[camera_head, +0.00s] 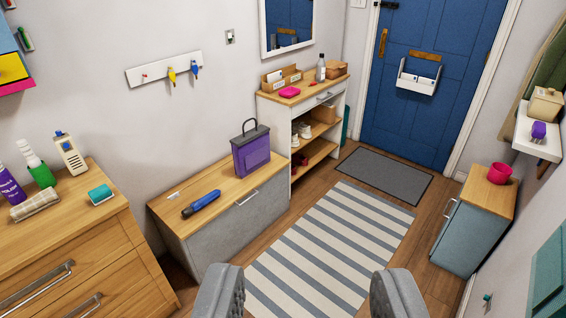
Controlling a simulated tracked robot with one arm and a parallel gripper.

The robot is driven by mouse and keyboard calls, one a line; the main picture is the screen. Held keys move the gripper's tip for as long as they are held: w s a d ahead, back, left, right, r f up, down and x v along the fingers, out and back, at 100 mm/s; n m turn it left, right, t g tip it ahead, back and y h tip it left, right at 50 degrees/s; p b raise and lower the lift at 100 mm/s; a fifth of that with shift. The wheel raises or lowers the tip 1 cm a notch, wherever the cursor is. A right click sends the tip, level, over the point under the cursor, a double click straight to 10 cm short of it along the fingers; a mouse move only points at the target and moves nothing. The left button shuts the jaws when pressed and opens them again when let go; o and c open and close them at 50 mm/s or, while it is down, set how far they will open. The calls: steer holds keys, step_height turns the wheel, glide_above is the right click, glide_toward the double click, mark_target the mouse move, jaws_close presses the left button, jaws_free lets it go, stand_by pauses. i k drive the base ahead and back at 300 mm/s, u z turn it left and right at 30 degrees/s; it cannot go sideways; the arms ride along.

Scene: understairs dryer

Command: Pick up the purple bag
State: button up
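The purple bag (251,152) stands upright on the wooden top of a low grey bench cabinet (215,190), near its far end against the wall. It has a dark looped handle on top. My gripper (308,296) shows at the bottom of the view with its two grey fingers wide apart. Nothing is between the fingers, only the striped rug beyond. The bag is ahead of the gripper and to its left, well apart from it.
A blue umbrella-like object (201,204) lies on the bench in front of the bag. A shelf unit (305,98) stands just beyond it. A drawer chest (75,250) is at left, a small cabinet (475,225) at right. The striped rug (330,250) is clear.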

mark_target(251, 150)
steer(key=u, duration=0.1)
steer(key=i, duration=3.8)
steer(key=z, duration=0.1)
